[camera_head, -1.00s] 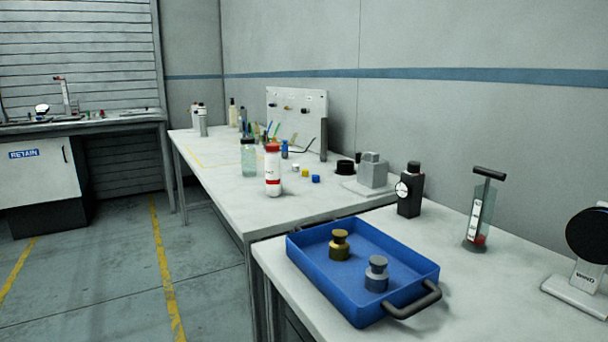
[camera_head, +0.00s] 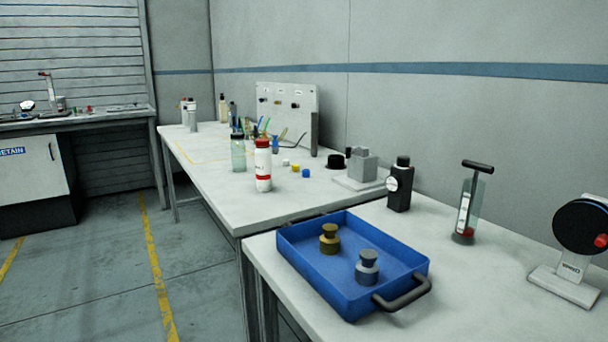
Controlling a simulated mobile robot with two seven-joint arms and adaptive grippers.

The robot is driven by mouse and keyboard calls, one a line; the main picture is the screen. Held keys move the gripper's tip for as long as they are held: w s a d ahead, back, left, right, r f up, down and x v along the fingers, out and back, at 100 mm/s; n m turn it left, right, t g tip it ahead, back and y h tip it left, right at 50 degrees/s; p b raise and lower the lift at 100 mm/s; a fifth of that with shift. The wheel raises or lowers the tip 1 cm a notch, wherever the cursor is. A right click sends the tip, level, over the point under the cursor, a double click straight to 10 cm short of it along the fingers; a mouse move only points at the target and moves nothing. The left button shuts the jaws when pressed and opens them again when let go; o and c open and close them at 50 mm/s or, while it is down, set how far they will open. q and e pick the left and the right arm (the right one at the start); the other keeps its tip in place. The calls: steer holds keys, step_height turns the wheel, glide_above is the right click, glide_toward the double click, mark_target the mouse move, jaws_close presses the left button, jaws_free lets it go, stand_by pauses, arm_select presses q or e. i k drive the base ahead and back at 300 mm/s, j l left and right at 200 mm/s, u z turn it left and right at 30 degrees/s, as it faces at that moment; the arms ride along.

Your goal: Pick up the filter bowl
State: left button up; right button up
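I cannot tell for certain which thing is the filter bowl. A clear vessel with a dark top (camera_head: 238,152) stands upright on the far bench, beside a white bottle with a red cap and red band (camera_head: 263,166). A clear cylinder with a black T-handle and a red part low down (camera_head: 467,208) stands upright on the near bench at right. Neither of my grippers is in view.
A blue tray (camera_head: 300,264) with a brass weight (camera_head: 329,239) and a grey weight (camera_head: 367,268) sits on the near bench (camera_head: 455,290). The floor at left is clear.

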mark_target(238, 147)
steer(key=i+j+z, duration=0.15)
steer(key=j+z, duration=0.25)
steer(key=j, duration=0.3)
steer(key=j+z, duration=0.4)
steer(key=j, duration=0.3)
steer(key=i+j+z, duration=0.2)
steer(key=j+z, duration=0.15)
steer(key=j, duration=0.25)
steer(key=i+j+z, duration=0.15)
steer(key=j+z, duration=0.15)
steer(key=j, duration=0.35)
steer(key=j+z, duration=0.35)
steer(key=j, duration=0.3)
steer(key=j+z, duration=0.35)
steer(key=j, duration=0.4)
steer(key=j+z, duration=0.3)
steer(key=j, duration=0.35)
steer(key=k+j+z, duration=0.35)
steer(key=j, duration=0.3)
steer(key=k+j+z, duration=0.15)
steer(key=j+z, duration=0.2)
steer(key=j, duration=0.3)
steer(key=k+j+z, duration=0.3)
steer(key=j, duration=0.2)
